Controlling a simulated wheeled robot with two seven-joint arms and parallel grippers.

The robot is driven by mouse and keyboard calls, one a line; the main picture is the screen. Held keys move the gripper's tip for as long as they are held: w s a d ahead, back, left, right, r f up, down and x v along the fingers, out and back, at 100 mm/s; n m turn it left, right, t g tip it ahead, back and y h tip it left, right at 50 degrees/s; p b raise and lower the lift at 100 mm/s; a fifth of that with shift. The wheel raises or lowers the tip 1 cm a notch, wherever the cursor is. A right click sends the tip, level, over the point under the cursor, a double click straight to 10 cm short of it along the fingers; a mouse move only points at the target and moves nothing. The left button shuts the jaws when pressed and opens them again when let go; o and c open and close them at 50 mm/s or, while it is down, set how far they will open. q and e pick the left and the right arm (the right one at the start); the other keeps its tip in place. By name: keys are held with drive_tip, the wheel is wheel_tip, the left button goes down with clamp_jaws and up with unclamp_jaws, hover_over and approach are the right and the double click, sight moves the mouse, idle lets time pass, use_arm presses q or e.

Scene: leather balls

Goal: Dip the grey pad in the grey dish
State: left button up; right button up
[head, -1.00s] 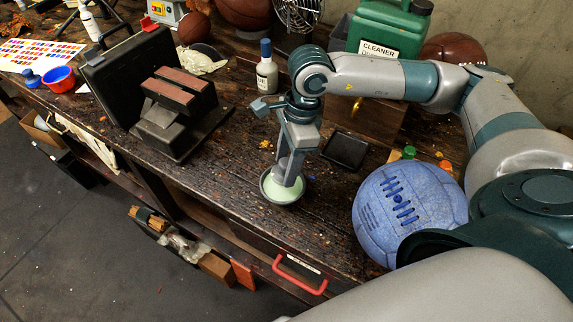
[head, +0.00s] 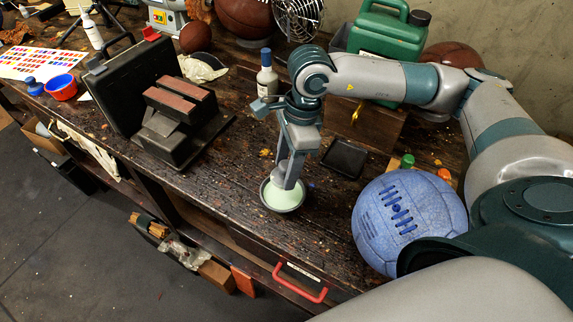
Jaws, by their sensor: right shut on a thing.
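The grey dish (head: 296,205) stands on the dark wooden bench and holds pale green stuff. My right gripper (head: 287,176) points down over the dish, its fingers shut on the grey pad (head: 279,175). Only a small part of the pad shows between and beside the fingers. The pad is at the dish's back part, low over the pale green contents; I cannot tell whether it touches them. My left gripper is not in view.
A blue laced ball (head: 408,222) stands right of the dish, below my right arm. A black square tray (head: 344,158) lies behind the dish. A black stand with brown blocks (head: 181,103) is at the left. The bench's front edge with a red handle (head: 300,284) is close.

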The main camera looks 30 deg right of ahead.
drive_tip(key=shift+r, duration=0.15)
drive_tip(key=shift+r+p, duration=0.6)
drive_tip(key=shift+r, duration=1.25)
